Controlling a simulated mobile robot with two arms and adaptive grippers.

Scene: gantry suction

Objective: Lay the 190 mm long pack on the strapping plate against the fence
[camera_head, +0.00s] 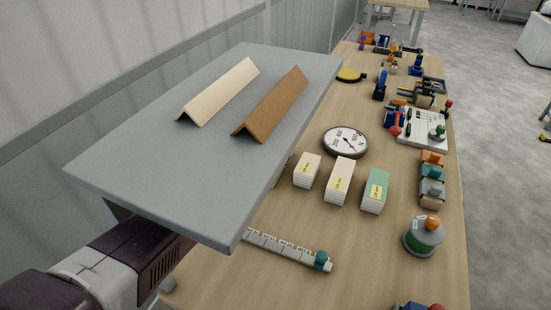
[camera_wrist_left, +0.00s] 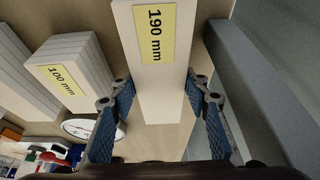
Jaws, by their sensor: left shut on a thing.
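In the left wrist view a long white pack (camera_wrist_left: 154,72) with a yellow "190 mm" label lies between the two blue finger pads of my left gripper (camera_wrist_left: 163,115). The gripper is shut on this pack. In the head view my left forearm enters at the lower left and passes under a large grey board (camera_head: 130,165), which hides the gripper and the held pack. No strapping plate or fence can be clearly identified. My right gripper is not in view.
Two angle pieces, cream (camera_head: 222,90) and brown (camera_head: 275,105), lie on the grey board. Three packs, white (camera_head: 307,172), white (camera_head: 340,183) and green (camera_head: 375,192), stand on the wooden table near a round dial (camera_head: 344,142). A measuring strip (camera_head: 285,248) lies in front.

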